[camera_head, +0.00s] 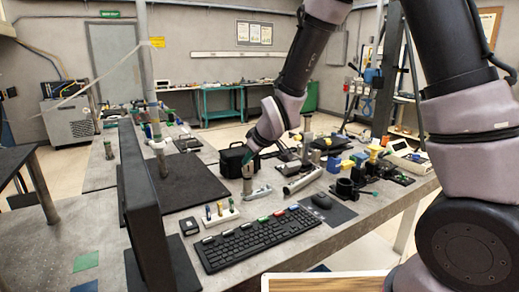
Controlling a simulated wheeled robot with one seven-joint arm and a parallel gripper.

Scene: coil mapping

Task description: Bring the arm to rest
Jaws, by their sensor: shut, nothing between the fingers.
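My arm bends over the workbench (205,258), with its elbow out of the top of the picture. The forearm slopes down to the left, and its wrist hangs over the middle of the bench. My gripper (249,165) is small in this view, low beside a black case (231,160) and above a metal fitting (257,192). It is shut and holds nothing. I cannot tell whether its tips touch anything.
A keyboard (258,238), a mouse (321,201) and a holder with coloured pegs (220,217) lie in front. A dark monitor (146,220) stands at left. Metal tubes (303,180) and a black cup-shaped fixture (346,190) crowd the right. A dark mat (183,183) has bare room.

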